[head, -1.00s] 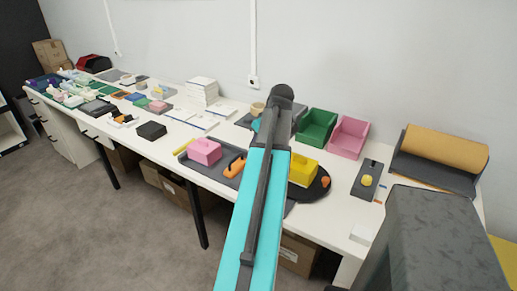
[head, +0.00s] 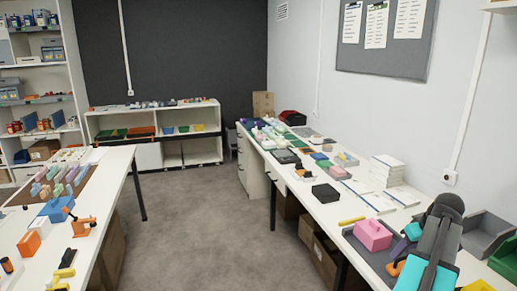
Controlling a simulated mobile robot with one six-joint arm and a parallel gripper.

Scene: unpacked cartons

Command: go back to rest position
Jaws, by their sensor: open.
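My arm (head: 432,250), teal and dark grey, rises from the bottom right corner in the head view. Its rounded dark joint (head: 447,206) stands in front of the right-hand table. My gripper does not show; the arm's far end is hidden behind its own links or out of frame. A small teal part shows just left of the arm, and I cannot tell more of it.
The long white table (head: 340,205) on the right holds a pink box (head: 373,235), a black box (head: 325,193), paper stacks (head: 387,167) and a grey bin (head: 485,235). Another table (head: 110,190) with parts stands left. The grey floor (head: 200,230) between them is clear.

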